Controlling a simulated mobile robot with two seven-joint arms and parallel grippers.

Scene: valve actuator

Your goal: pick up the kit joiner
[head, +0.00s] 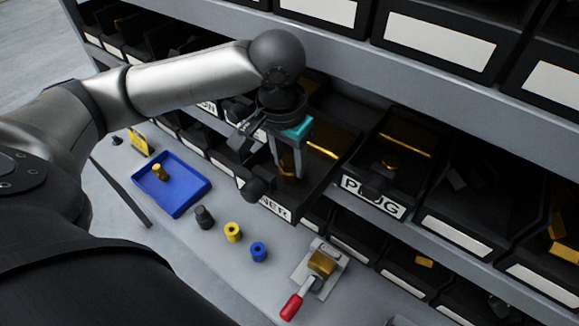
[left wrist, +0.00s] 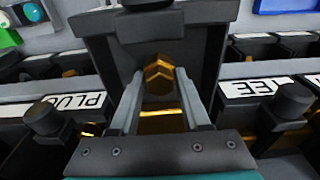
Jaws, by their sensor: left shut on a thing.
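The kit joiner, a brass hexagonal piece, shows between my fingertips in the left wrist view (left wrist: 158,76) and partly in the head view (head: 288,180). My left gripper (head: 287,172) points down into a black bin whose label ends in "NER" (head: 274,208). Its fingers (left wrist: 160,78) are shut on the joiner, one on each side. The joiner is at or just above the bin floor; I cannot tell which. The fingers and wrist hide part of it. My right gripper is out of view.
The PLUG bin (head: 373,196) stands to the right, with brass pieces inside. Shelf edges and upper bins (head: 440,40) are close behind the arm. On the table are a blue tray (head: 183,205), small black, yellow and blue cylinders, and a red-handled clamp (head: 292,306).

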